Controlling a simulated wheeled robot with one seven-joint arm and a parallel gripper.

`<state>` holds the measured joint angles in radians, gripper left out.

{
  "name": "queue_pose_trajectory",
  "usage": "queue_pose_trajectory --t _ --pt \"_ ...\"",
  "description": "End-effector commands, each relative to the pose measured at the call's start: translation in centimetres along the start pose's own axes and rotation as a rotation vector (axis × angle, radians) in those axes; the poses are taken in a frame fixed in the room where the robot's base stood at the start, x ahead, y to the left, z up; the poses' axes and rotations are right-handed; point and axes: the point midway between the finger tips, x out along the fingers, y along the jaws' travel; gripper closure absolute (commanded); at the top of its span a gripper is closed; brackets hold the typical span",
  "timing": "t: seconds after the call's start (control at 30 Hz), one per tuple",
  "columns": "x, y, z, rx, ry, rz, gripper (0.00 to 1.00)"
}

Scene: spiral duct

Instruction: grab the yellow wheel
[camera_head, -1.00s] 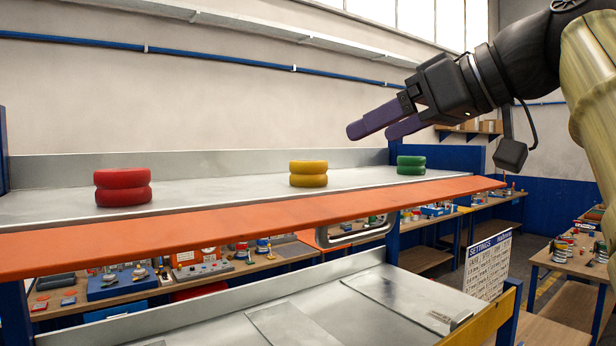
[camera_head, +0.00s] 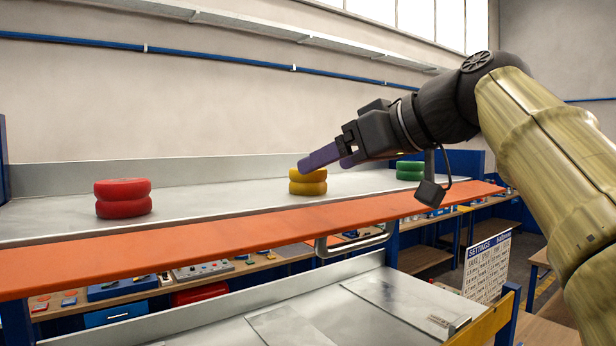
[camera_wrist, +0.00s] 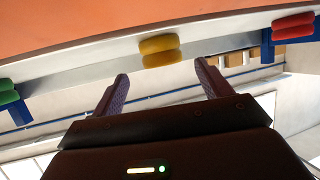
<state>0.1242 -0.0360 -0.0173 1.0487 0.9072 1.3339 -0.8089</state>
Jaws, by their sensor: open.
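The yellow wheel (camera_head: 307,183) looks like two stacked rounded rings and stands on the grey metal shelf (camera_head: 235,190). In the wrist view, the yellow wheel (camera_wrist: 160,51) appears ahead of the fingers and between their lines. My gripper (camera_head: 325,158) is open and empty. In the head view its purple fingers overlap the wheel's upper right part. In the wrist view my gripper (camera_wrist: 160,82) shows its two fingers spread apart, with the wheel beyond the tips. I see no clear contact.
A red wheel (camera_head: 123,198) stands left on the shelf and a green wheel (camera_head: 409,170) stands right, behind my gripper. An orange ledge (camera_head: 200,243) runs along the shelf's front. A metal handle (camera_head: 350,243) juts out below it. Shelf space between wheels is clear.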

Motion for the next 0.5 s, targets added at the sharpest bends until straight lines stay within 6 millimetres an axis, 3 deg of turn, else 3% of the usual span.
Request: queue_pose_trajectory --t 0.3,0.5 --pt "3.5 -0.4 -0.1 -0.001 -0.001 -0.003 0.23" --pt "3.9 -0.4 0.0 -0.002 0.0 -0.003 0.23"
